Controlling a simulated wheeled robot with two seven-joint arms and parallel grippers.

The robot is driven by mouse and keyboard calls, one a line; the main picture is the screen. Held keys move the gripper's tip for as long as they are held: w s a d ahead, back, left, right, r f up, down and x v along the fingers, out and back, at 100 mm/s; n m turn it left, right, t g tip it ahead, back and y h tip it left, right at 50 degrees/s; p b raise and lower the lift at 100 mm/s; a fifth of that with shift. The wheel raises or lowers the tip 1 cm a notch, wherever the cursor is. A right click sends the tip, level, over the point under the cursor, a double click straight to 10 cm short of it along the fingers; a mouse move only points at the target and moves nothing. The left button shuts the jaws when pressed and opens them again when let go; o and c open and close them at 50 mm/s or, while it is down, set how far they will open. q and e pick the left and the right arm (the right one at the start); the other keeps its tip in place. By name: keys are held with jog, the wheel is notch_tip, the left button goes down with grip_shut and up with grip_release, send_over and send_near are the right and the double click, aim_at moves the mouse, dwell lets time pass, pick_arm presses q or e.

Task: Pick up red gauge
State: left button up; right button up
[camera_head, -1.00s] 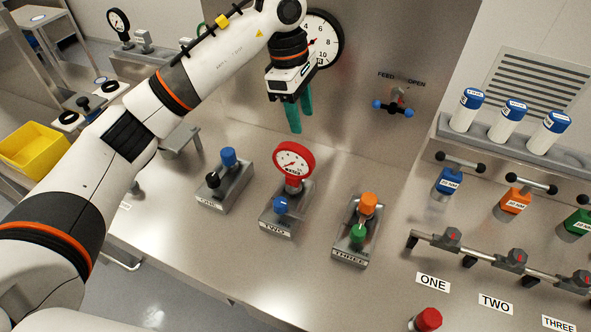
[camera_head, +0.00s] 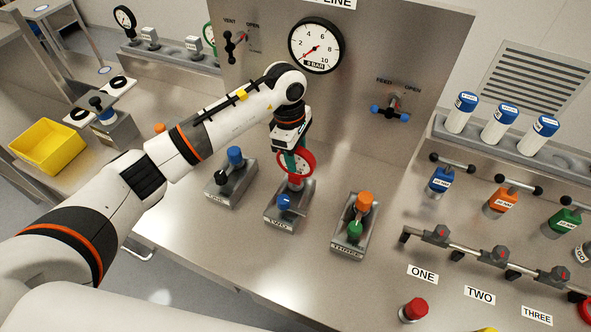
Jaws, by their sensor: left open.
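The red gauge (camera_head: 309,161) stands upright on the grey block labelled TWO (camera_head: 275,217), behind a blue knob. My left gripper (camera_head: 296,160) points down at the gauge from above. Its green fingers overlap the gauge's dial and hide much of it. The jaws are open; whether they touch the gauge I cannot tell. My right gripper does not show.
Block ONE (camera_head: 222,195) with a blue and a black knob stands to the left. Block THREE (camera_head: 346,246) with an orange and a green part stands to the right. A panel with a big white dial (camera_head: 316,42) rises behind.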

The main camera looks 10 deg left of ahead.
pick_arm(q)
jog(key=shift+d+f, duration=0.1)
jog(key=shift+f, duration=0.3)
jog(key=shift+c, duration=0.5)
grip_shut()
jog(key=shift+w+r, duration=0.1)
jog(key=shift+r, duration=0.05)
dwell(0.5)
